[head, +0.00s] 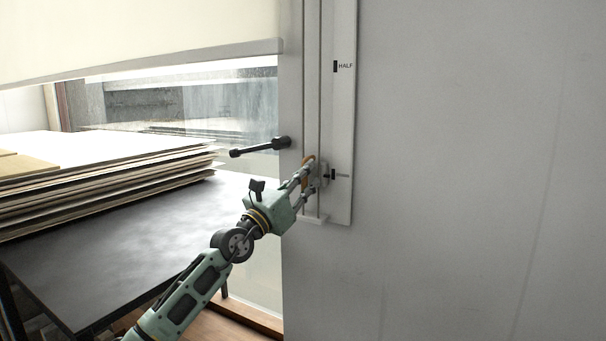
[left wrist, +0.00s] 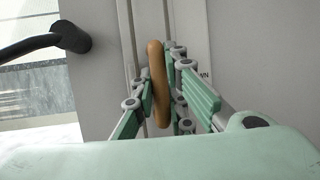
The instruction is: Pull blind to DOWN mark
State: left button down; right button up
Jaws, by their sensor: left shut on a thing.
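A cream roller blind (head: 130,32) covers the upper window, its bottom bar (head: 180,60) above the stacked boards, with open glass beneath. A white mark strip (head: 343,120) on the wall to the right carries a HALF mark (head: 336,67) and a lower black mark (head: 333,177). In the left wrist view, the letters "WN" (left wrist: 203,76) show beside the fingers. My left gripper (head: 310,171) is shut on a tan, long pull handle (left wrist: 157,85) in front of the channel, level with the lower mark. My right gripper is not in view.
A black window handle (head: 262,147) sticks out just above and left of my left gripper; it also shows in the left wrist view (left wrist: 70,38). Stacked boards (head: 110,178) lie on a dark table (head: 120,245) at left. The wall to the right is clear.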

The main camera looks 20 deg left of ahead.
pick_arm(q)
jog(key=shift+w+d+f, duration=0.1)
jog(key=shift+f, duration=0.25)
jog(key=c, duration=1.8)
grip_release()
jog(key=shift+c, duration=0.2)
jog(key=shift+o, duration=0.5)
jog(key=shift+r, duration=0.15)
jog(key=v, duration=1.2)
jog(key=shift+r, duration=0.1)
